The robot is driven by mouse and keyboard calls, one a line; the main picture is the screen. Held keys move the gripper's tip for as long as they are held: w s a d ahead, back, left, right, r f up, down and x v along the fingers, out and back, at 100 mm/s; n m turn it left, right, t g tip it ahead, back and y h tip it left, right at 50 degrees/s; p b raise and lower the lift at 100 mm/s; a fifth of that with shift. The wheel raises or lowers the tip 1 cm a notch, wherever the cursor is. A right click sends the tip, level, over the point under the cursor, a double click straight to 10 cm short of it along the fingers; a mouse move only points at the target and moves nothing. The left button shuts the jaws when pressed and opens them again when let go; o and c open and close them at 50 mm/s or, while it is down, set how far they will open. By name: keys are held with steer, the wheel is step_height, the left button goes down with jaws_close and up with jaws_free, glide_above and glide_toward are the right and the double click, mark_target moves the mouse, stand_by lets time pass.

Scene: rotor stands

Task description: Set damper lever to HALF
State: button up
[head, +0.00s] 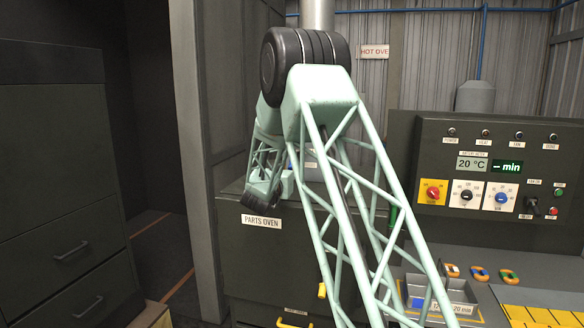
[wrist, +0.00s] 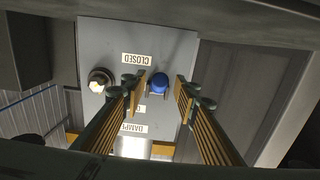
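In the wrist view the damper panel (wrist: 195,60) is a grey plate, seen upside down. Its CLOSED label (wrist: 142,58) and DAMPER label (wrist: 133,128) can be read; another label between them is mostly covered by a finger. The lever's blue knob (wrist: 158,79) sticks out from the plate. My gripper (wrist: 160,84) is open, with one finger on each side of the knob and gaps between. The lever's exact setting cannot be told.
The parts oven (head: 262,250) stands below my arm. A control panel (head: 490,180) with knobs and a 20 °C display is at right. A round metal fitting (wrist: 99,81) is on the plate beside the knob. A dark drawer cabinet (head: 65,190) stands at left.

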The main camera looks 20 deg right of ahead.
steer(key=shift+x, duration=1.65)
jaws_close()
